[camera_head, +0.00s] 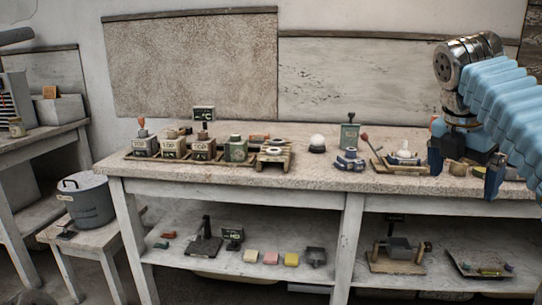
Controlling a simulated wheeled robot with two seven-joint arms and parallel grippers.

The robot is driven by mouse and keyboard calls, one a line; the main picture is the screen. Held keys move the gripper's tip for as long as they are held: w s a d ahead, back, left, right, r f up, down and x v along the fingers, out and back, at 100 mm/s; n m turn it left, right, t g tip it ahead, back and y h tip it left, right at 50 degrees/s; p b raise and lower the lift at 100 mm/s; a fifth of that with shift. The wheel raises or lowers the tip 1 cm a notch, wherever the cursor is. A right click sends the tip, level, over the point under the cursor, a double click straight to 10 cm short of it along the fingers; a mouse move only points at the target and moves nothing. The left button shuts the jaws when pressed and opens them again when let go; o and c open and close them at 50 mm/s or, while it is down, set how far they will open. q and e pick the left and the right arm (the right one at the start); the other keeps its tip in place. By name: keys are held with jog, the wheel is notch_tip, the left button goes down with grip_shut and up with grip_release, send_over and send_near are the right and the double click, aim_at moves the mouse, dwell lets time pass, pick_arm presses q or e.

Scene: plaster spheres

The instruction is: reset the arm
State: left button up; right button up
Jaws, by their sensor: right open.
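My right arm (495,95) comes in from the right in a light blue ribbed sleeve with a bare metal joint at its bend. My right gripper (464,172) points down over the right end of the workbench (330,178), with its two dark blue fingers apart. Small brown pieces show between and behind the fingers; none is visibly gripped. A white plaster sphere (317,140) sits on a dark stand at the middle of the bench, well left of the gripper. My left gripper is not in view.
A wooden tray (400,168) with a white piece is just left of the gripper. Several labelled boxes (173,148) stand at the bench's left. A grey bucket (86,203) is on a stool. The lower shelf (220,268) holds coloured blocks and small devices.

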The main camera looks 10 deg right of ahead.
jog(key=w+a+f+m+y, duration=0.1)
jog(key=w+a+f, duration=0.2)
jog(key=w+f, duration=0.45)
jog(key=w+a+f+y, duration=0.1)
jog(key=w+a+f, duration=0.2)
jog(key=w+f, duration=0.4)
jog(key=w+a+f+m+y, duration=0.15)
jog(key=a+f, duration=0.45)
jog(key=f, duration=0.6)
jog(key=w+a+f+m+y, duration=0.1)
jog(key=a+f+m+y, duration=0.15)
jog(key=a+f, duration=0.65)
jog(key=s+a+f+m+y, duration=0.1)
jog(key=s+a+f+m, duration=0.2)
jog(key=f, duration=0.6)
jog(key=s+a+f+m+y, duration=0.1)
jog(key=s+a+f+m, duration=0.25)
jog(key=f, duration=0.55)
jog(key=s+a+f+m, duration=0.3)
jog(key=s+f+m, duration=0.2)
jog(key=s, duration=0.3)
jog(key=s+a+f+m, duration=0.2)
jog(key=s+f+m, duration=0.3)
jog(key=s, duration=0.4)
jog(key=shift+s+a+f+g+y, duration=0.15)
jog(key=shift+a+f+g+y, duration=0.2)
jog(key=shift+f, duration=0.35)
